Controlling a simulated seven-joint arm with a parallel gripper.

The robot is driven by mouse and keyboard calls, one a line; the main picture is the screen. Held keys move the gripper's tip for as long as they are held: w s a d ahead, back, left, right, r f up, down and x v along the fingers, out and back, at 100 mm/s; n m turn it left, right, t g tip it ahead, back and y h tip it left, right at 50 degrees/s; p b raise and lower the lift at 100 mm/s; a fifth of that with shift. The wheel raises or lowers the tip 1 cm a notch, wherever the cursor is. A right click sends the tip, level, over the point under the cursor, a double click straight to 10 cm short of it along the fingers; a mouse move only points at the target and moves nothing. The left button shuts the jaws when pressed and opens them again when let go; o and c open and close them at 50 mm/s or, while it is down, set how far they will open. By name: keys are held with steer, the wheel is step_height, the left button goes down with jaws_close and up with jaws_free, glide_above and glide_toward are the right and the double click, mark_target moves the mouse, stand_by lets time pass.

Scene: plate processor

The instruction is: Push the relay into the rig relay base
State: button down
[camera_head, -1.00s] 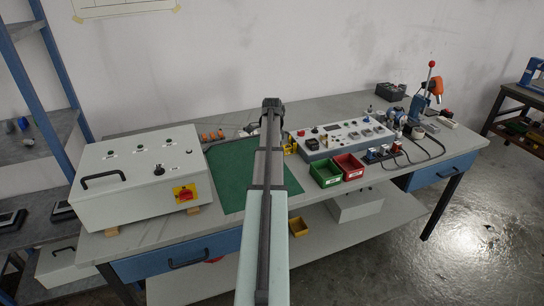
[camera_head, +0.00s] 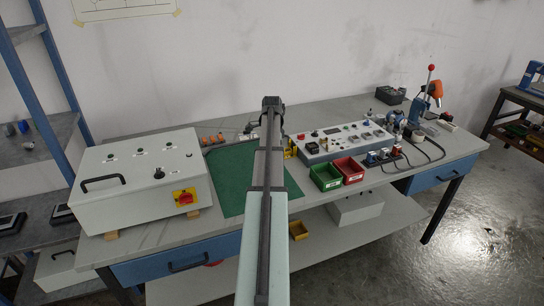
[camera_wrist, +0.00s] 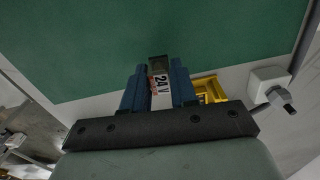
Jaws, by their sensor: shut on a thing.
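My gripper (camera_wrist: 157,82) shows in the wrist view with its two blue fingers shut on the relay (camera_wrist: 160,92). In the head view my own arm hides the gripper and the relay. The grey test rig (camera_head: 345,141) with switches and sockets stands right of my arm. I cannot make out which part of it is the relay base. I see no contact between the relay and a base.
The green mat (camera_head: 232,185) lies bare left of my arm. A large grey control box (camera_head: 140,175) stands at the left. A green bin (camera_head: 326,177) and a red bin (camera_head: 349,169) sit before the rig. A yellow part (camera_wrist: 211,90) shows beside the gripper.

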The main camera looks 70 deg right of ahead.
step_height(320, 180, up, 7)
steer(key=shift+f, duration=0.15)
steer(key=shift+s+d+r, duration=0.1)
steer(key=shift+s+r, duration=0.05)
steer(key=shift+r, duration=0.2)
steer(key=s+d+r, duration=0.2)
steer(key=s+d, duration=0.2)
steer(key=s, duration=0.3)
steer(key=s+d+r+n, duration=0.1)
steer(key=s+d+r, duration=0.2)
steer(key=s+d, duration=0.2)
steer(key=shift+s+d, duration=0.15)
steer(key=shift+s, duration=0.7)
steer(key=shift+f, duration=0.1)
steer(key=shift+f, duration=2.8)
